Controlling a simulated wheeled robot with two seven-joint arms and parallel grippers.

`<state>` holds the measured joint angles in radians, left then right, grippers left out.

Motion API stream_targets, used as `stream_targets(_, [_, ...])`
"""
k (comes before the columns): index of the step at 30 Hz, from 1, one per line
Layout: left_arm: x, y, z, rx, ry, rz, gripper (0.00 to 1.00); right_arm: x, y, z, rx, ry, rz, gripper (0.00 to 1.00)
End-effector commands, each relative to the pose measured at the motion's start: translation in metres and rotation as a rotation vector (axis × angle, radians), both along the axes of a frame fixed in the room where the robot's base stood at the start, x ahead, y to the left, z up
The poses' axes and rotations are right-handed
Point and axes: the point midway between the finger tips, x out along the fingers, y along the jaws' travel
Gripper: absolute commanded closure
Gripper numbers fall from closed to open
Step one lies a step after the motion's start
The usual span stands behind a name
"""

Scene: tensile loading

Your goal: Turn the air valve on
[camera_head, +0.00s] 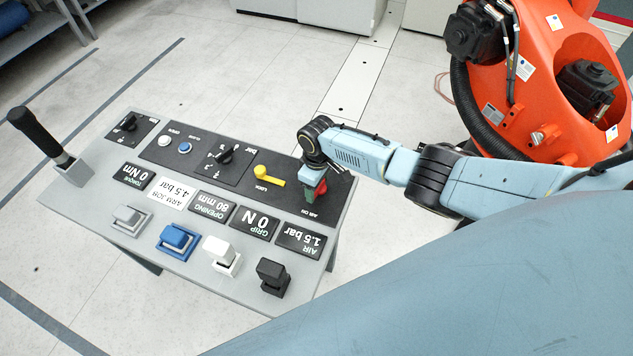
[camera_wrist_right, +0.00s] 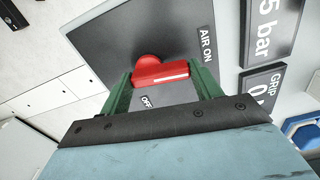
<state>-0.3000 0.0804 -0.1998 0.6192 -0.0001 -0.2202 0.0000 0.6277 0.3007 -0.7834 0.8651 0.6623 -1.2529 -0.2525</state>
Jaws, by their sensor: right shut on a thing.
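The air valve is a red handle (camera_wrist_right: 160,72) on a dark plate, with "AIR ON" printed to one side and "OFF" on the other in the right wrist view. Its bar lies across between the green fingers of my right gripper (camera_wrist_right: 161,80), which is shut on it. In the head view the right gripper (camera_head: 315,186) reaches down to the right end of the panel and covers most of the red handle (camera_head: 321,188). The exact handle angle is hard to tell. My left gripper is not in view.
The grey control panel (camera_head: 85,205) carries a black lever (camera_head: 38,133), a yellow lock handle (camera_head: 270,176) left of the valve, knobs and several push buttons. The air label (camera_head: 301,239) reads 1.5 bar. An orange robot arm (camera_head: 540,110) stands behind my right arm.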

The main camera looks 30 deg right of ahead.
Motion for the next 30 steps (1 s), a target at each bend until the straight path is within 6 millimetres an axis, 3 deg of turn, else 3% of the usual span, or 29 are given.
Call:
stream_targets(10, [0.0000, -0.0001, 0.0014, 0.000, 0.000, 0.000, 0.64, -0.0018, -0.0007, 0.0000, 0.001, 0.001, 0.128, 0.59])
stream_targets(26, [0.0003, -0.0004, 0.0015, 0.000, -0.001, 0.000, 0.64, -0.0016, -0.0007, 0.0002, 0.002, 0.000, 0.150, 0.59])
stream_targets(27, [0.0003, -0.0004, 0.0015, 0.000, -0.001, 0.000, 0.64, -0.0016, -0.0007, 0.0002, 0.001, -0.001, 0.150, 0.31])
stream_targets(30, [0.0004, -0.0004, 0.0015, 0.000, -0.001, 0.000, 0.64, -0.0015, -0.0008, 0.0002, 0.001, -0.001, 0.149, 0.18])
